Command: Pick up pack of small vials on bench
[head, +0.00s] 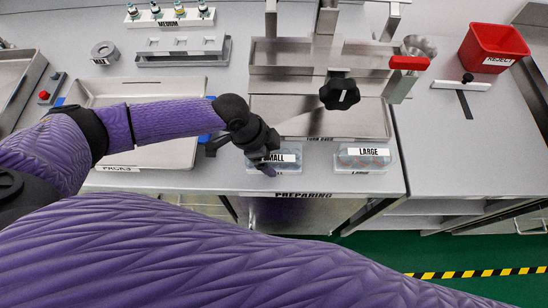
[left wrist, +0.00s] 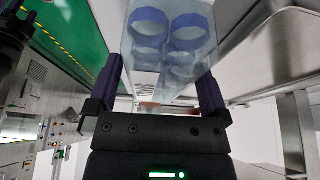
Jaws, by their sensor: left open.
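The pack of small vials (head: 286,184) is a clear box labelled SMALL near the bench's front edge, partly hidden by my left gripper (head: 245,158). In the left wrist view, a clear pack (left wrist: 172,45) with blue-purple rings inside lies just beyond and between the two fingers of the left gripper (left wrist: 160,72). The fingers are apart, one on each side of it; I cannot tell whether they touch it. My right gripper is not in view.
A similar pack labelled LARGE (head: 362,159) sits to the right. Behind stands a metal tray rack (head: 265,104) with a black knob (head: 339,94). A parts tray (head: 150,158) lies under the left arm. A red bin (head: 492,47) stands at back right. The right bench top is mostly clear.

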